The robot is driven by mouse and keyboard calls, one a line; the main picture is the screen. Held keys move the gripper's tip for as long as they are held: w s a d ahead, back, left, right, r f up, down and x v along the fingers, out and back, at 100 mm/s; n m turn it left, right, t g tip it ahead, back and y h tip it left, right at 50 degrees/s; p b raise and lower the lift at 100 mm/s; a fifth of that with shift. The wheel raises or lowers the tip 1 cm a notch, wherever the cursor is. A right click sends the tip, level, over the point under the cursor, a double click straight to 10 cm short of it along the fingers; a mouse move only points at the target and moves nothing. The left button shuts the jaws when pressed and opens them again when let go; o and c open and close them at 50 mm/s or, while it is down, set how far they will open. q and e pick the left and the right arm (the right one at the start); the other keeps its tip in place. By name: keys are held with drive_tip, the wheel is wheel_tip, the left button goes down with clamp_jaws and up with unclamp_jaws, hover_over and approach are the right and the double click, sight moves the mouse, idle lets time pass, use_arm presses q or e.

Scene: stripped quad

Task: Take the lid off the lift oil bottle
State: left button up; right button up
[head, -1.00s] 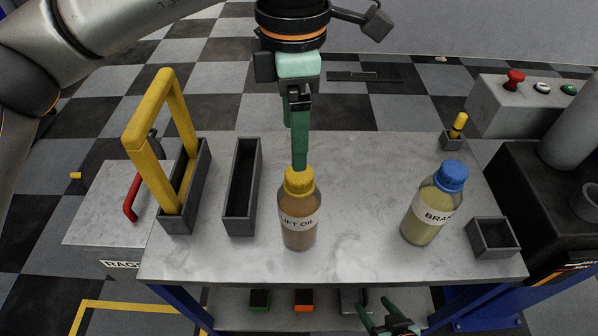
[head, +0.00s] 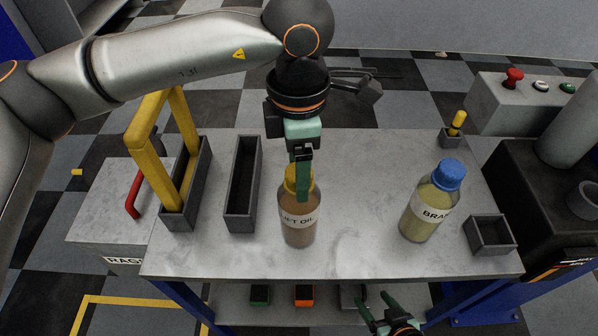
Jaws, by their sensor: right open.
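The lift oil bottle (head: 298,227) stands upright on the grey table, brown with a white label. Its yellow lid (head: 289,184) is on its neck, partly hidden by a green finger. My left gripper (head: 303,192) comes down from above, its fingers at the lid. I see it edge-on, so I cannot tell whether it is open or shut on the lid. My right gripper (head: 382,302) is open and empty at the bottom, below the table's front edge.
A blue-capped brake bottle (head: 421,216) stands to the right, beside a small grey box (head: 489,249). On the left are a long empty grey tray (head: 232,218) and a yellow frame (head: 145,140) in a grey holder. The table between the bottles is clear.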

use_arm(q)
clamp_jaws()
idle(0.4)
drive_tip(key=shift+r, duration=0.1)
